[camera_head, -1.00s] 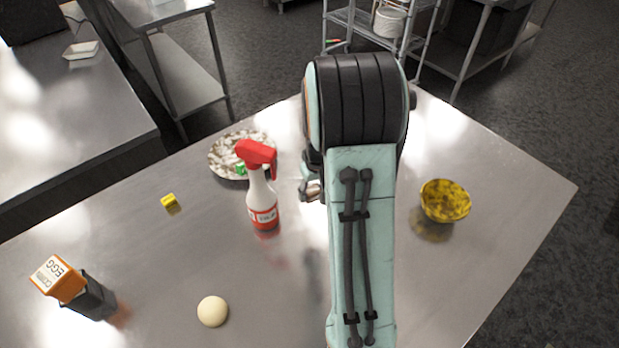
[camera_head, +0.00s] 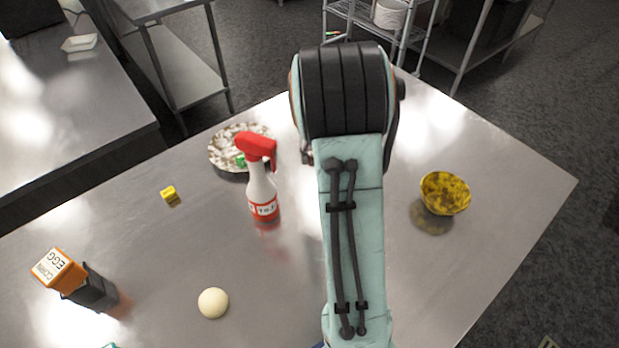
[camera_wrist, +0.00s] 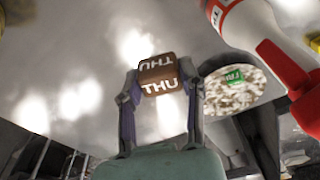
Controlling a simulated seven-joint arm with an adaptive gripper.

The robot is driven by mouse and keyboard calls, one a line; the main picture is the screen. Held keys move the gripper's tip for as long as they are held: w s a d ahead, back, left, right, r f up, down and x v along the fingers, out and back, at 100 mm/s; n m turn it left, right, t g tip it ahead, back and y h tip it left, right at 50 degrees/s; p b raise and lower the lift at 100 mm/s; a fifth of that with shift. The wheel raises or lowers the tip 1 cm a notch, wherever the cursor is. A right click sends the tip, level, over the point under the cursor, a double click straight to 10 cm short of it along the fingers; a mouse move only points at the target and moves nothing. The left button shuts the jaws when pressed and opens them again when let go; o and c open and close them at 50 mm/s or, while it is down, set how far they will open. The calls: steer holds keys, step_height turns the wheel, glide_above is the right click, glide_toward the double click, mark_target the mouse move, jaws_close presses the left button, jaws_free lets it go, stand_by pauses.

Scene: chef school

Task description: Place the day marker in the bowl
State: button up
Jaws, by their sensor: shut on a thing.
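My gripper (camera_wrist: 160,90) is shut on a brown cube, the day marker (camera_wrist: 159,84), with white "THU" lettering on two visible faces. The fingers press on its left and right sides. The arm hides the gripper and cube in the head view. The yellow, dark-mottled bowl (camera_head: 445,193) stands on the right part of the steel table, to the right of my arm. No object shows inside it.
A red-and-white spray bottle (camera_head: 262,190) stands left of my arm; it also shows in the wrist view (camera_wrist: 243,22). Behind it is a patterned plate (camera_head: 222,152) with a green cube (camera_head: 240,160). A yellow cube (camera_head: 168,192), pale ball (camera_head: 213,303) and orange-topped box (camera_head: 60,270) lie farther left.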

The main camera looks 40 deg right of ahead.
steer(key=s+d+r+m, duration=0.1)
steer(key=d, duration=0.6)
steer(key=m, duration=0.5)
glide_above(439, 204)
step_height(439, 204, down, 4)
steer(key=shift+h, duration=0.3)
steer(key=shift+f, duration=5)
steer(key=o, duration=1)
